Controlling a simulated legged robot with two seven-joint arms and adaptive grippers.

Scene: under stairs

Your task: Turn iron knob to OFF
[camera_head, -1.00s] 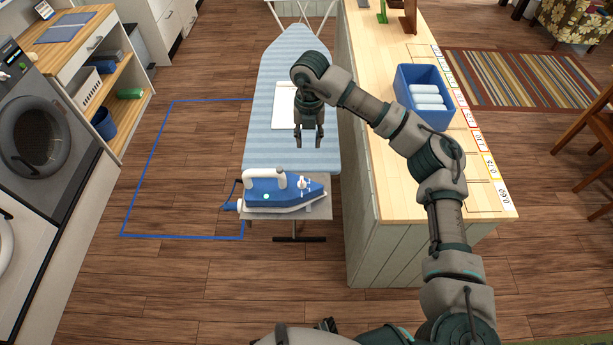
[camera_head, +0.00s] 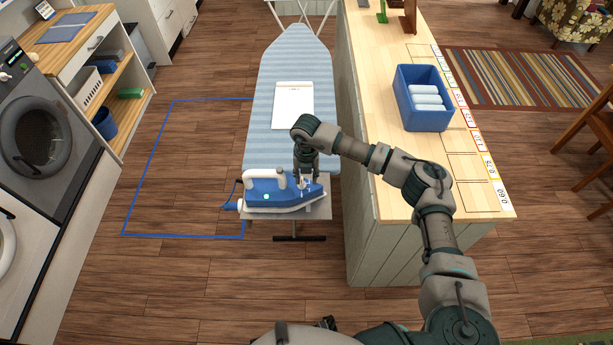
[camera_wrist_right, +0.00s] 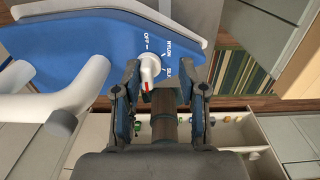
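The blue and white iron (camera_head: 268,192) lies on the near end of the ironing board, its pointed end to the right. In the right wrist view, its white knob (camera_wrist_right: 149,65) has a red mark on the side nearest the gripper. The labels OFF, NYLON and one partly hidden label stand around the knob on the blue iron body (camera_wrist_right: 90,45). My right gripper (camera_head: 307,182) is above the iron's right part. In the wrist view, its two fingers (camera_wrist_right: 160,72) are apart, with the knob at the gap, nearer the left finger. Contact cannot be told. My left gripper is not visible.
The striped ironing board (camera_head: 292,65) carries a white sheet (camera_head: 293,98). A wooden counter (camera_head: 385,170) stands close on the right with a blue bin (camera_head: 422,112) of white rolls. Open floor lies left of the board, inside a blue outline (camera_head: 148,165).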

